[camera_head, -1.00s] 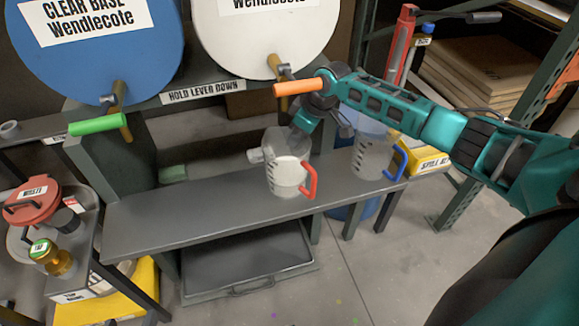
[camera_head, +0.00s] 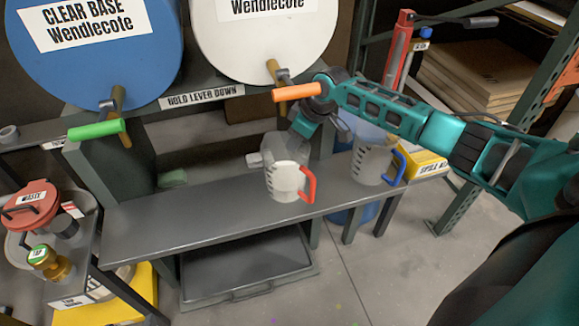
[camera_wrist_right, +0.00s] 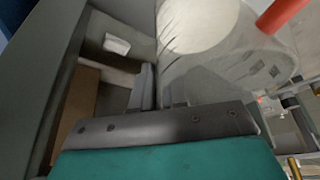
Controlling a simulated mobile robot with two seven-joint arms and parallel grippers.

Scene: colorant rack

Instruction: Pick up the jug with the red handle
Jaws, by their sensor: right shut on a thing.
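The clear jug with the red handle (camera_head: 285,182) is upright at the bench, below the orange lever, with white liquid inside. Its red handle (camera_head: 309,184) points right. My right gripper (camera_head: 296,128) reaches in behind the jug and is shut on its wall. The fingertips are mostly hidden in the head view. In the right wrist view, the jug's wall (camera_wrist_right: 215,75) lies against the fingers (camera_wrist_right: 158,92), with part of the red handle (camera_wrist_right: 281,12) at the top. I cannot tell whether the jug's base touches the bench. My left gripper is not in view.
Another jug, with a blue handle (camera_head: 399,168), stands to the right on the bench (camera_head: 190,212). An orange lever (camera_head: 297,92) and a green lever (camera_head: 96,130) hang above. A cart with a red-lidded container (camera_head: 30,205) is at left. The bench's left part is clear.

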